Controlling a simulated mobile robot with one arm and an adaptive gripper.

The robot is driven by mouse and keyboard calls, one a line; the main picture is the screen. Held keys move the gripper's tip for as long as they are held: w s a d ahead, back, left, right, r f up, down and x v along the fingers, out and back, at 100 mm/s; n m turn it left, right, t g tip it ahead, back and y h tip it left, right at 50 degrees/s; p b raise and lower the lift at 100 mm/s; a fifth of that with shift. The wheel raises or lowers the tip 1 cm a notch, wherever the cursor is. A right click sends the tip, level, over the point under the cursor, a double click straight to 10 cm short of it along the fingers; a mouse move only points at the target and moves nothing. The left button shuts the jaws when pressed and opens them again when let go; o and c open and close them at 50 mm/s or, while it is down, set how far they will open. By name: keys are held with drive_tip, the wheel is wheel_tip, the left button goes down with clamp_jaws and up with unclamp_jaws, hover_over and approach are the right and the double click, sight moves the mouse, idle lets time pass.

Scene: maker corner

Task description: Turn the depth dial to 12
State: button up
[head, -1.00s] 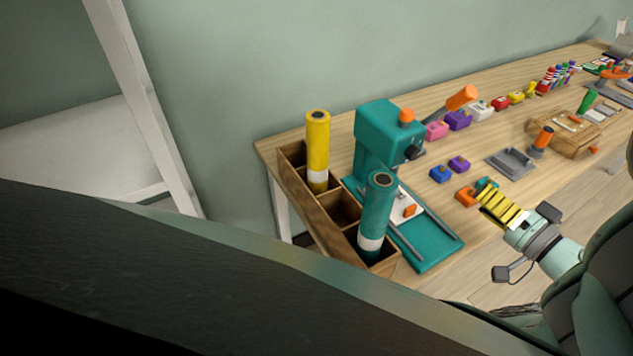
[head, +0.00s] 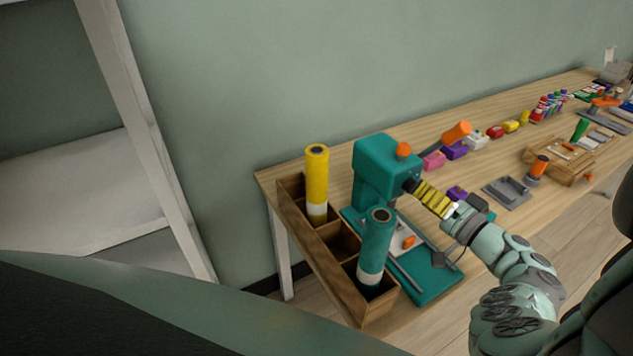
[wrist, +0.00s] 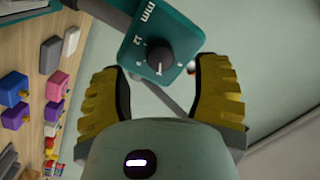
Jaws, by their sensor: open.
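The teal machine (head: 384,165) stands on the table, with an orange knob on top and an orange-tipped lever at its side. In the wrist view its depth dial (wrist: 158,60) is a round black knob with a light pointer mark, on a teal plate reading "mm" and "12". My gripper (head: 420,188) is at the machine's dial side in the head view. In the wrist view my gripper (wrist: 160,75) is open, its yellow ribbed fingers apart on either side of the dial. The fingers look clear of the knob; the exact depth gap is hard to tell.
A wooden box (head: 333,270) at the table's near left end holds a yellow tube (head: 317,185) and a teal tube (head: 376,245). Coloured blocks, a grey tray (head: 507,191) and a wooden stand (head: 560,156) lie to the right. The wall is behind.

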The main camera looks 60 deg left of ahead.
sight(411, 186)
drive_tip(key=shift+s+a, duration=0.1)
drive_tip(key=shift+a, duration=1.45)
drive_tip(key=shift+d, duration=0.1)
clamp_jaws()
